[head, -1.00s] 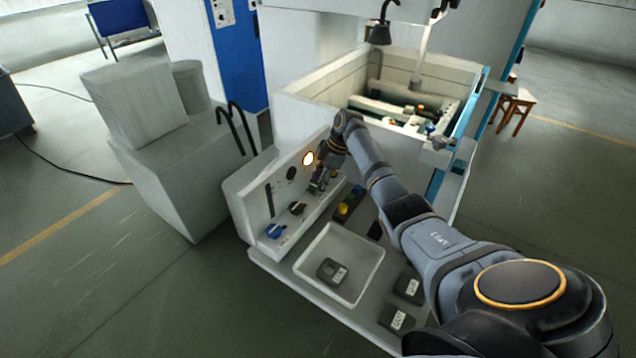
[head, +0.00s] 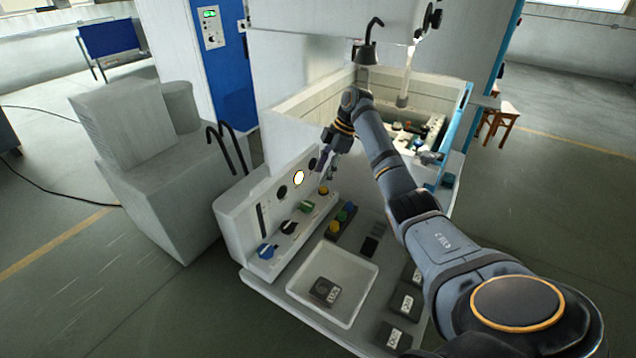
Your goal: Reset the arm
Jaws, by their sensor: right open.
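My right arm reaches in from the lower right. Its gripper (head: 328,173) is open and points down, just above the upper end of the control panel (head: 233,222), close to a yellow knob (head: 323,190). I see nothing held in it, though the fingertips are small and dark. Below the yellow knob on the panel are a green knob (head: 306,206), a black knob (head: 288,228) and a blue knob (head: 267,251). A round lamp (head: 298,177) on the panel face glows. My left gripper is not in view.
A white tray (head: 364,302) holds a dark labelled block (head: 325,291). A block with coloured buttons (head: 342,222) sits beyond it. Several dark labelled blocks (head: 405,302) lie to its right, partly under my arm. The machine's open tank (head: 310,100) stands behind my forearm.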

